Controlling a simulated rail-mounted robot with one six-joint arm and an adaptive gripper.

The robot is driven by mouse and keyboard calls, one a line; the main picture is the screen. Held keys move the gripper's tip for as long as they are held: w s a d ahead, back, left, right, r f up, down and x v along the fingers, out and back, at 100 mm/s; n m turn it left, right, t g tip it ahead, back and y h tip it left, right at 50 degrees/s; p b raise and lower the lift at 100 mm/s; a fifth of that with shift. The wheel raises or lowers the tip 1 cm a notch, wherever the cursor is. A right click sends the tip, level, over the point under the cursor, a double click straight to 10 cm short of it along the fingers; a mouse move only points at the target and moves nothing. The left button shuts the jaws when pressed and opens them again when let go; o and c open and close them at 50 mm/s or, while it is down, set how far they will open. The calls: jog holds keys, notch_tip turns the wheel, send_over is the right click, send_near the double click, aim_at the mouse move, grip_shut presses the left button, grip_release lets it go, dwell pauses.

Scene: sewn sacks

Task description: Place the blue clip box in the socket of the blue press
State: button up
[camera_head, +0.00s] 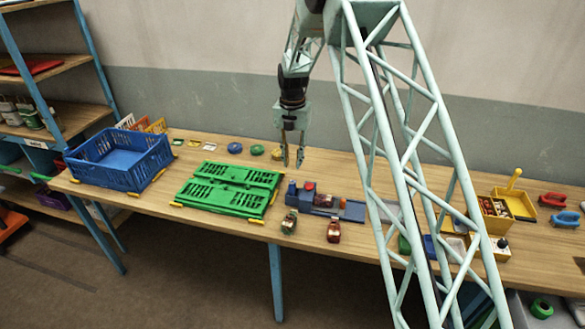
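My gripper (292,162) hangs pointing down over the table, left of the arm's big lattice link. Its two fingers are apart with nothing visible between them. Below and to its right, a blue device with a red part on top, which looks like the blue press (294,197), stands on the table with a flat blue plate (353,211) at its right. Its socket cannot be made out. A small blue object (429,247) shows partly behind my lattice link; I cannot tell if it is the blue clip box.
A blue crate (150,172) and a green folded crate (222,204) lie at the left. Small filled items with green (289,223) and red (334,232) tops stand at the front edge. A yellow box (517,203) is at the right.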

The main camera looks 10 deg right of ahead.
jog(key=shift+r, duration=0.3)
dwell(0.7)
